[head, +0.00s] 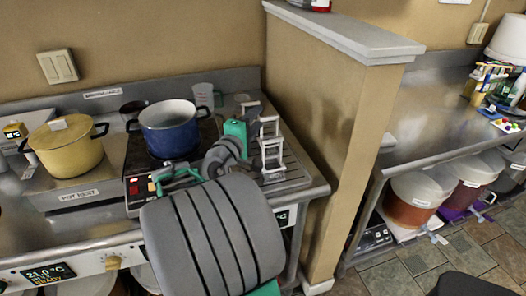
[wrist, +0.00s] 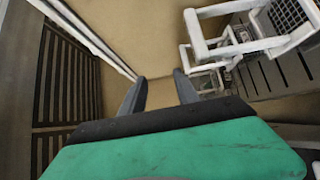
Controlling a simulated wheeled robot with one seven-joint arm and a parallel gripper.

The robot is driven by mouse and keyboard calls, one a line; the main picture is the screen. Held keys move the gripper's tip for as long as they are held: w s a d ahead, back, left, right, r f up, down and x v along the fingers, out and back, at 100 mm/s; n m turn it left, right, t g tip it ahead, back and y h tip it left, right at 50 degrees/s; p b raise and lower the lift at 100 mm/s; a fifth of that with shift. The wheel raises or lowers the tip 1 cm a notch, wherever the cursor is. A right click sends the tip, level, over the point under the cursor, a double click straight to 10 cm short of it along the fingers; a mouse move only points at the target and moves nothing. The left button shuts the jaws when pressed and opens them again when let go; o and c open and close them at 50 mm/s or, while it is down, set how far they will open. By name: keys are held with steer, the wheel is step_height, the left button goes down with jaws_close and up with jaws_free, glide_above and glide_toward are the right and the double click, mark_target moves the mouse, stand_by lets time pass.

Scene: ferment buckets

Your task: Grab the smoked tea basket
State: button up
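My gripper shows in the wrist view (wrist: 157,78) with its two dark fingers apart and nothing between them. In the head view its green hand (head: 236,131) is above the drainboard, just left of a white-framed stand (head: 271,150). In the wrist view a white frame (wrist: 240,45) is at the upper right, beside the fingers and apart from them. A dark mesh piece (wrist: 290,16), which may be the smoked tea basket, sits in this frame. I cannot read a label on it, and my arm hides part of this area in the head view.
A blue pot (head: 168,133) stands on a burner left of my arm. A yellow pot (head: 66,150) is on the pot rest further left. A tan partition wall (head: 325,130) rises right of the stand. Buckets (head: 415,200) stand under the right counter.

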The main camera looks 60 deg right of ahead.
steer(key=b, duration=0.4)
glide_toward(268, 120)
steer(key=d, duration=0.6)
steer(key=d+p, duration=0.1)
steer(key=d, duration=0.1)
steer(key=shift+w+d, duration=0.3)
steer(key=shift+d, duration=0.1)
jaws_close()
stand_by(0.5)
